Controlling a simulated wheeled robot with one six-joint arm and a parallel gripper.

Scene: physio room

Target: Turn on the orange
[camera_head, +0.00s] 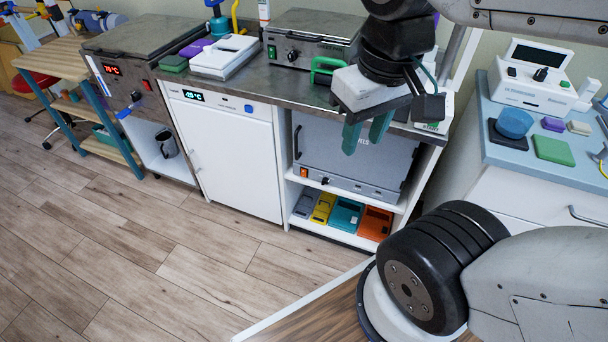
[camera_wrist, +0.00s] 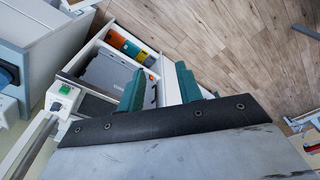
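An orange box-shaped unit (camera_head: 375,223) stands at the right end of a row on the low shelf under the counter. In the wrist view the orange unit (camera_wrist: 116,40) is at the left end of that row, small and far off. Its switch or button is too small to make out. My gripper (camera_head: 364,146) has two green fingers pointing down, apart and with nothing between them. It is in front of the grey towel cabinet, above the orange unit and well clear of it. In the wrist view the gripper (camera_wrist: 159,76) is also open.
Teal (camera_head: 346,216), yellow (camera_head: 323,208) and grey (camera_head: 305,205) units stand left of the orange one. The grey cabinet (camera_head: 350,155) with a lit orange switch is above them. A blue-topped cart (camera_head: 535,125) is at right. The wooden floor (camera_head: 150,250) in front is clear.

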